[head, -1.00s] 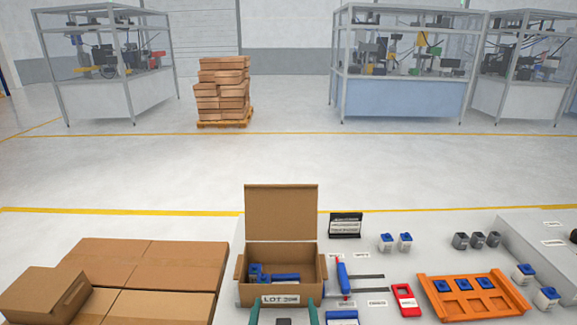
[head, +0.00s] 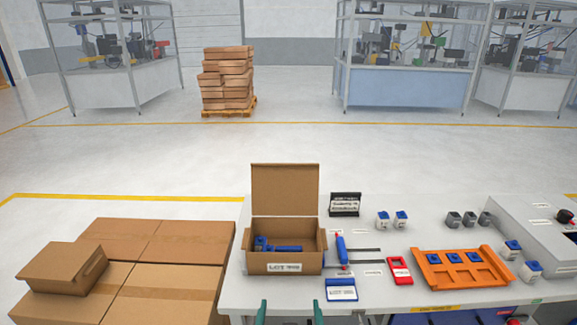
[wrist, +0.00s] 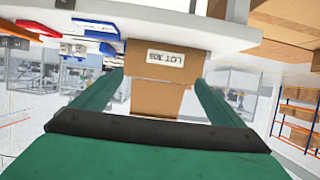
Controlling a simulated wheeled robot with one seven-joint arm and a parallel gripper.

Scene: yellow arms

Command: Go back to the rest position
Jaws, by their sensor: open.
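My gripper (head: 291,312) shows at the bottom edge of the head view, with two green fingers apart and nothing between them. It is in front of the table's near edge, below the open cardboard box. In the wrist view the gripper (wrist: 155,95) is also open, with the box beyond its fingers and apart from them. The cardboard box (head: 283,262) stands on the table (head: 237,290) with its lid up and a LOT label on its front. Blue parts (head: 280,248) lie inside it.
An orange tray (head: 433,285) with blue-topped pieces lies at the right. A red-framed card (head: 399,271), a blue-edged card (head: 341,289) and a blue-handled tool (head: 341,250) lie near the box. Large cartons (head: 180,285) stand at the left.

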